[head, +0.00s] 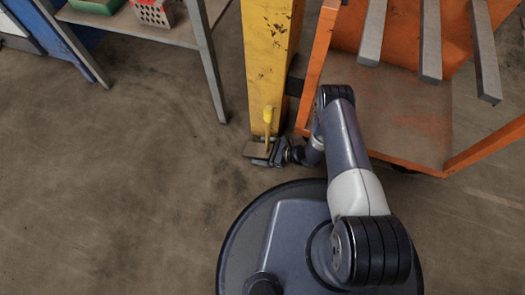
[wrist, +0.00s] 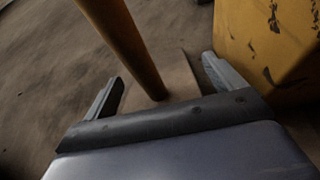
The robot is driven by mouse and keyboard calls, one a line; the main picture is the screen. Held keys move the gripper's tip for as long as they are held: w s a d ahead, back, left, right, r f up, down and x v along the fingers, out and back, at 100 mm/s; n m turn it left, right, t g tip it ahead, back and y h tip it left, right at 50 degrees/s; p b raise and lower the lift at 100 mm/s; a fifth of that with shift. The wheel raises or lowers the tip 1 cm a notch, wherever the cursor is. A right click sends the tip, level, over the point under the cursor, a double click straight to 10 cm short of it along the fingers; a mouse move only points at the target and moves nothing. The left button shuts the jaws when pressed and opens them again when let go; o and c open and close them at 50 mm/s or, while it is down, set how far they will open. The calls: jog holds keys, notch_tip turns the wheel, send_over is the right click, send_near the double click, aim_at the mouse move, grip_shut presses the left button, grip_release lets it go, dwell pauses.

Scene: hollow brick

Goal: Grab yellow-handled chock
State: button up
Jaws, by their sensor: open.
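The yellow-handled chock (head: 255,149) stands on the floor at the foot of the yellow post, its yellow handle (head: 267,117) upright. In the wrist view the handle (wrist: 125,42) rises from the tan base (wrist: 172,72). My gripper (head: 266,154) is low beside the chock. In the wrist view my gripper (wrist: 163,88) is open, with one finger on each side of the handle's foot and base. I see gaps between the handle and both fingers. The near part of the base is hidden behind my gripper's body.
The yellow post (head: 267,55) stands close behind the chock and near the right finger in the wrist view. An orange rack (head: 395,115) with grey bars is to the right. The left floor is clear.

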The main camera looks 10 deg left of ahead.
jog(key=shift+a, duration=0.2)
jog(key=shift+c, duration=0.3)
jog(key=shift+w, duration=0.1)
jog(key=c, duration=1.8)
